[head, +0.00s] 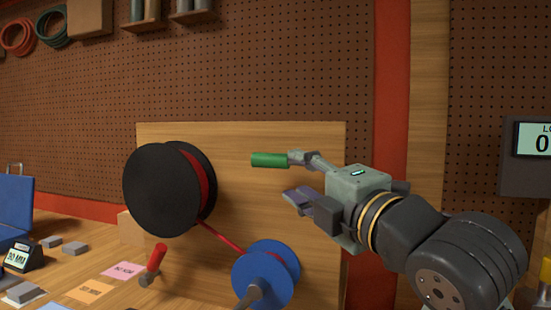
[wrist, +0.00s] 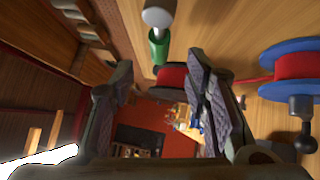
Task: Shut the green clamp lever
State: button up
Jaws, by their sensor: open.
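The green clamp lever (head: 268,160) shows as a short green cylinder lying nearly level in front of the wooden board, just left of my gripper in the head view. In the wrist view the green lever (wrist: 158,47) is at the top, with a pale rounded metal end above it. My gripper (head: 297,180) is open and points left. In the wrist view the two fingers of my gripper (wrist: 160,75) stand wide apart, with nothing held between them. The lever appears in line with the gap, beyond the tips. Whether a finger touches it, I cannot tell.
A black-flanged spool (head: 155,190) stands left of the lever, with a red strip (head: 222,240) running to a blue spool (head: 258,277) below. A red handle (head: 154,258) stands at lower left. Paper cards (head: 122,271) lie on the bench. A display (head: 533,140) is at right.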

aim_at(276, 163)
jog(key=p+x, duration=0.2)
jog(key=x, duration=0.8)
jog(key=shift+a, duration=0.1)
jog(key=shift+c, duration=0.4)
grip_shut()
